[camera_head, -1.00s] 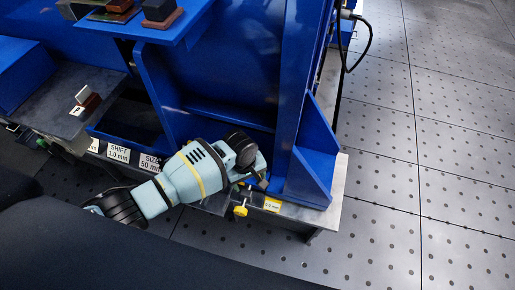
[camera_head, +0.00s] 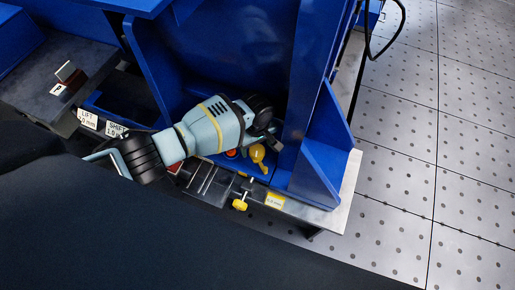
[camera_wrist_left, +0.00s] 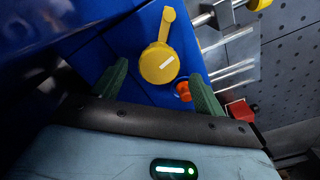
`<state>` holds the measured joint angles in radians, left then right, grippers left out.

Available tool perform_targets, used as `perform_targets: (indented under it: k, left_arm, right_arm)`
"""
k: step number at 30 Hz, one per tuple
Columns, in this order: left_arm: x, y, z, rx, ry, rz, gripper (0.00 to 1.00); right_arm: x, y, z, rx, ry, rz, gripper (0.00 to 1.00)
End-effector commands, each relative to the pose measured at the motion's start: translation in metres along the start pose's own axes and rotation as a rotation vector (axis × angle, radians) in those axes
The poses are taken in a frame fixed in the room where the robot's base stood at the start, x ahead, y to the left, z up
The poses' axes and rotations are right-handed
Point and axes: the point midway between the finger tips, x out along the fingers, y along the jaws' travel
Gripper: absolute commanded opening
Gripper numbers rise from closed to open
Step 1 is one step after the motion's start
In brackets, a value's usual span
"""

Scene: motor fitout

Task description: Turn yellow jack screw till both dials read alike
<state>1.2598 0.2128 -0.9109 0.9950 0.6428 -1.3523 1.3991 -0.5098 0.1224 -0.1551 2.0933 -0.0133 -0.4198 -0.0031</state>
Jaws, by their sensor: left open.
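A yellow-headed screw (camera_head: 240,204) sticks out at the front edge of the bench, beside a yellow label; its yellow head also shows at the top right of the left wrist view (camera_wrist_left: 258,4). A round yellow part with an arm (camera_head: 257,155) sits on the blue base, and in the left wrist view (camera_wrist_left: 159,66) it shows a white strip. An orange round part (camera_wrist_left: 183,90) is beside it. I cannot tell whether these are the dials; no reading is legible. My left gripper (camera_head: 272,138) is open, its green fingers (camera_wrist_left: 160,88) spread short of the round yellow part. My right gripper is out of view.
A blue upright frame (camera_head: 322,150) stands close beside my left gripper. Several metal rods (camera_wrist_left: 232,70) and a red block (camera_wrist_left: 240,110) lie near the front edge. White labels (camera_head: 88,119) line the bench at left. The perforated floor (camera_head: 400,190) is clear at right.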

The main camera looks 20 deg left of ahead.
Motion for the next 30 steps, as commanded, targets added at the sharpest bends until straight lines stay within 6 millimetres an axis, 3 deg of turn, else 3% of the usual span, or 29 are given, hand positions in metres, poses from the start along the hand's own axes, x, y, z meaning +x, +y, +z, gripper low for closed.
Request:
perform_targets:
  k: [6, 16, 26, 30]
  left_arm:
    - [0.021, 0.000, 0.000, 0.000, 0.000, 0.000, 0.72]
    - [0.023, 0.001, 0.000, 0.001, 0.001, 0.002, 0.72]
    - [0.023, 0.000, 0.000, 0.001, 0.000, 0.001, 0.29]
    - [0.023, 0.000, 0.000, 0.004, 0.000, 0.001, 0.27]
  right_arm:
    - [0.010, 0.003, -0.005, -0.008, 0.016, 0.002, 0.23]
    - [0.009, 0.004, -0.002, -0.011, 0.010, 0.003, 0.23]
    - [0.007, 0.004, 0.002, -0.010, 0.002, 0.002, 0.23]
    - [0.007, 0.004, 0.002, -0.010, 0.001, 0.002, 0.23]
